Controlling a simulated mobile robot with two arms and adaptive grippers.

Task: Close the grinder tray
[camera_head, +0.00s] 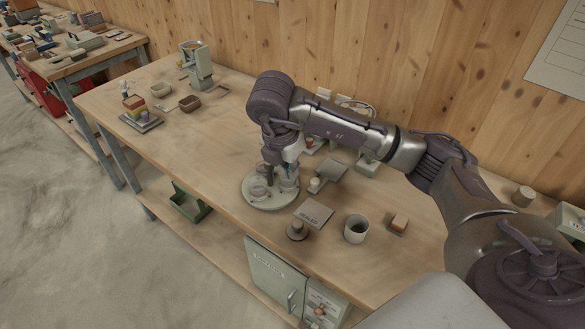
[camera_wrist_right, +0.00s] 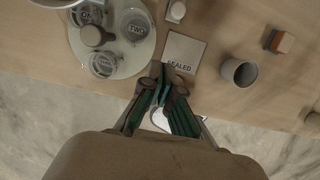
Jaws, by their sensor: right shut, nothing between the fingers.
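A pale green machine with an orange-topped hopper (camera_head: 197,62) stands at the back left of the workbench and may be the grinder. I cannot make out its tray at this size. Another pale machine (camera_head: 368,165) stands partly hidden behind my right arm. My right gripper (camera_head: 280,170) points down over a round pale tray (camera_head: 268,204) of lidded jars and is shut and empty. In the wrist view the shut fingers (camera_wrist_right: 168,78) lie between the round tray (camera_wrist_right: 132,66) and a card reading "SEALED" (camera_wrist_right: 184,50). My left gripper is not in view.
A grey cup (camera_head: 356,229), a small block (camera_head: 399,223) and a flat plate (camera_head: 313,212) lie to the right of the round tray. A cabinet (camera_head: 279,276) stands under the bench. The bench's left middle is clear.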

